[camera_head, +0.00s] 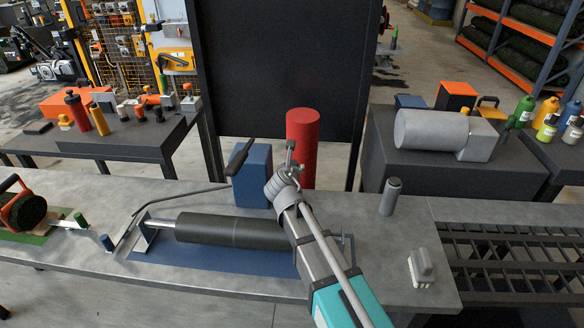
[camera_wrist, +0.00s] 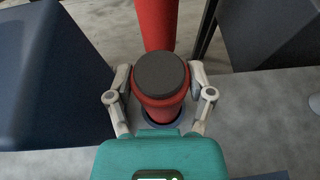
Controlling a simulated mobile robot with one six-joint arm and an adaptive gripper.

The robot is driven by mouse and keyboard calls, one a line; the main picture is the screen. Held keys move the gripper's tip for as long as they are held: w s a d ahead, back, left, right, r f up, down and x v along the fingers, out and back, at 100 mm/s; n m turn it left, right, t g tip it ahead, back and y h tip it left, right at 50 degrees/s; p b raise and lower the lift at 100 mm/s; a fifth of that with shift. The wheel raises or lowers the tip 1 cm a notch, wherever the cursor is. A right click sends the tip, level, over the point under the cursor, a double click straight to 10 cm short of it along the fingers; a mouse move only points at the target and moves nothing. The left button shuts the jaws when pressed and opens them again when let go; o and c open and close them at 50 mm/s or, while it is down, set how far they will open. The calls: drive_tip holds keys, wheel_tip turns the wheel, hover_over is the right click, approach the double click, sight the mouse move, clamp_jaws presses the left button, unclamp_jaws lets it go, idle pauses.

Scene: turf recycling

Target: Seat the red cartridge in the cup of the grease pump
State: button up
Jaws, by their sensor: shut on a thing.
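The red cartridge (camera_wrist: 160,108) has a dark grey end cap and stands between the two fingers of my gripper (camera_wrist: 160,72) in the wrist view. My gripper is shut on it. A dark blue ring, apparently the cup (camera_wrist: 178,123), shows around its lower end; I cannot tell how deep it sits. The blue block of the grease pump (camera_head: 252,177) stands on the bench left of my gripper (camera_head: 284,172) in the head view, and at left in the wrist view (camera_wrist: 50,85). In the head view my gripper hides the cartridge and cup.
A tall red cylinder (camera_head: 303,140) stands just behind my gripper. A dark roller (camera_head: 220,229) lies on a blue mat in front, with a bent rod beside it. A grey cylinder (camera_head: 391,196) stands to the right. The bench (camera_head: 400,245) is mostly bare there.

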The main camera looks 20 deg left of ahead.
drive_tip(key=shift+f+b, duration=1.4)
drive_tip(key=shift+f, duration=0.05)
drive_tip(key=o, duration=1.3)
drive_tip(key=shift+r, duration=0.15)
wheel_tip(320, 180, up, 12)
drive_tip(key=p, duration=1.2)
drive_tip(key=shift+d, duration=0.1)
idle(0.4)
